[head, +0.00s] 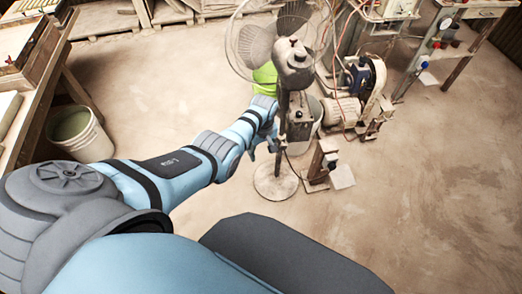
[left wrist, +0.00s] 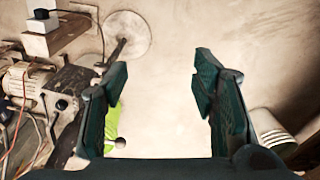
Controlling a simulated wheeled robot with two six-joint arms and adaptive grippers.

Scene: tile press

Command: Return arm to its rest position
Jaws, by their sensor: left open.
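My left arm (head: 165,175) reaches from the lower left to the middle of the head view. My left gripper (head: 271,142) is at its far end, in front of or beside the pole of a standing fan; I cannot tell whether it touches. In the left wrist view my left gripper (left wrist: 158,75) is open, with its two dark fingers wide apart and bare floor between them. It holds nothing. My right gripper does not show.
The standing fan (head: 296,60) has a round base (head: 276,183). A green object (head: 265,76) and a machine with a motor (head: 341,110) are close by. A white bucket (head: 78,135) stands beside a wooden bench (head: 50,70) at left. The floor (head: 430,190) at right is clear.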

